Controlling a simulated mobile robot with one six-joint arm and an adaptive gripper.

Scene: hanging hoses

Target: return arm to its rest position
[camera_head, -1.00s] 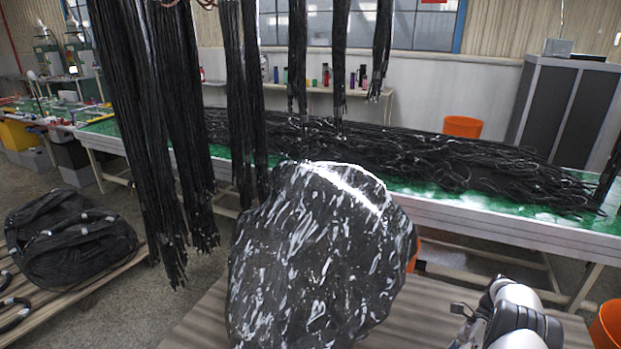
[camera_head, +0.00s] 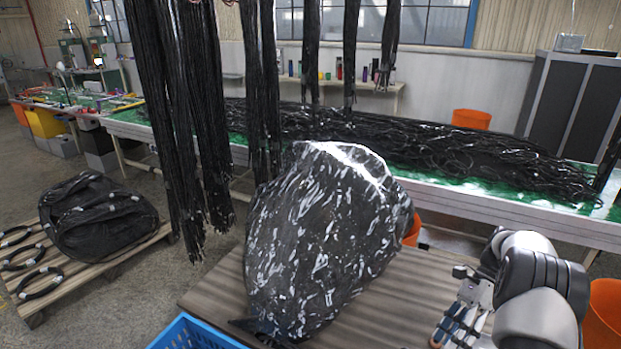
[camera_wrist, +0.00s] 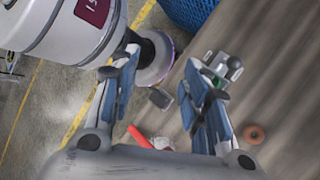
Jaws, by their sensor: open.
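My arm (camera_head: 540,285) comes in at the lower right of the head view, folded, with its links grey, white and black. My gripper (camera_head: 455,326) points down at the right end of the wooden table (camera_head: 420,292). In the wrist view my gripper (camera_wrist: 160,78) has its two blue-padded fingers spread wide with nothing between them. Below the fingers are the floor and the table's edge.
A big black plastic bag (camera_head: 320,235) stands on the table left of my arm. Black hoses (camera_head: 185,110) hang behind it at left. A blue crate (camera_head: 195,335) is at the front. An orange bin (camera_head: 604,315) stands right of my arm.

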